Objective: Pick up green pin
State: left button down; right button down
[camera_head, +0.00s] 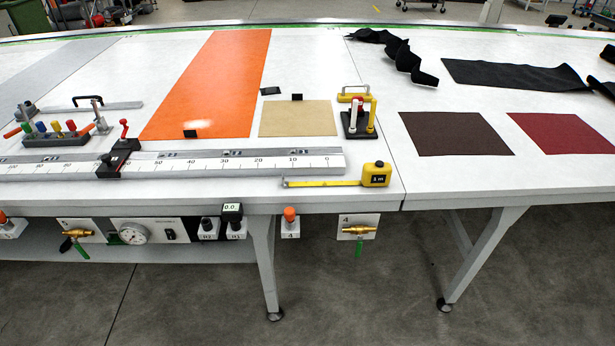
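Neither of my grippers shows in the head view.
A long ruler rail (230,165) with a black and red slider (119,155) runs in front of the rack. A grey bar with a clamp (105,106) lies behind it. A yellow tape measure (375,175) lies near the front edge. Orange sheet (220,80) is to the right.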

aim_at(26, 126)
jog(key=i+j+u, duration=0.25)
jog(key=u, duration=0.15)
jog(key=i+j+u, duration=0.35)
jog(key=i+u, duration=0.25)
jog(key=u, duration=0.15)
jog(key=i+u, duration=0.35)
jog(key=z, duration=1.65)
jog(key=u, duration=1.65)
jog(key=i+j, duration=0.1)
jog(key=j, duration=0.25)
jog(key=z, duration=0.05)
